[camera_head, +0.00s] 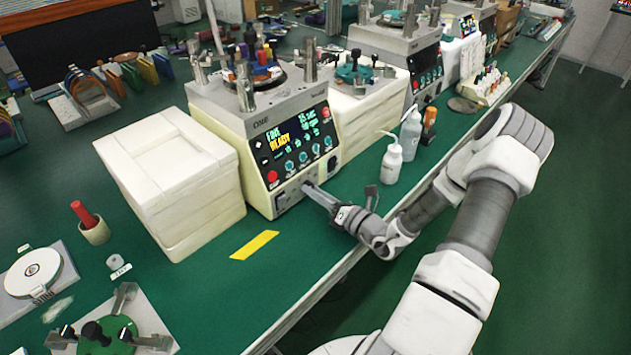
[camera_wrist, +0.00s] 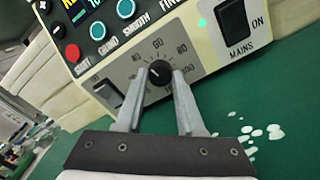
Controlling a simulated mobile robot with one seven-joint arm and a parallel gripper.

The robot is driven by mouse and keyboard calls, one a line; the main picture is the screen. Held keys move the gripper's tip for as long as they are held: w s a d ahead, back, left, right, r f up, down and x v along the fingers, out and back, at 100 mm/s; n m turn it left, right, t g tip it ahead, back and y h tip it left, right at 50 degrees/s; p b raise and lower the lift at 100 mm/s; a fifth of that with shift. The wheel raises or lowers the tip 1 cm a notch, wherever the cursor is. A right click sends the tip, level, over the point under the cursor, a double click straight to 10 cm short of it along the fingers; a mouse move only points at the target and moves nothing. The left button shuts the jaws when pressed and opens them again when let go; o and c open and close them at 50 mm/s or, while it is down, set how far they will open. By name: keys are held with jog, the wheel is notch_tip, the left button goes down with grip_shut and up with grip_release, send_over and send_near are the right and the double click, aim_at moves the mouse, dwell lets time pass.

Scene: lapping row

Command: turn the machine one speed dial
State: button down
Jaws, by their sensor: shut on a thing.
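Machine one (camera_head: 262,140) is a cream lapping machine marked ONE, with a dark front panel that reads FINE and READY. Its speed dial (camera_wrist: 159,71) is a small black knob with a light pointer line, on a grey plate with a printed number scale. My gripper (camera_wrist: 160,82) reaches the low front of the machine, with its two grey fingers shut on the dial from both sides. In the head view my gripper (camera_head: 308,187) is at the lower front panel, and the dial is hidden behind it.
A black MAINS switch (camera_wrist: 234,22) is right of the dial, and a red START button (camera_wrist: 72,52) is above left. White stacked boxes (camera_head: 175,185) stand left of the machine. White bottles (camera_head: 393,160) stand right, near my arm. Yellow tape (camera_head: 254,245) marks the green bench.

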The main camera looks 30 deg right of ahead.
jog(key=m+p, duration=0.5)
jog(key=m, duration=0.1)
jog(key=shift+r, duration=0.15)
jog(key=m+p, duration=0.2)
jog(key=m, duration=0.4)
jog(key=shift+p, duration=0.3)
jog(key=c, duration=0.5)
grip_release()
jog(key=shift+s, duration=0.1)
jog(key=v, duration=1.7)
jog(key=shift+s, duration=0.15)
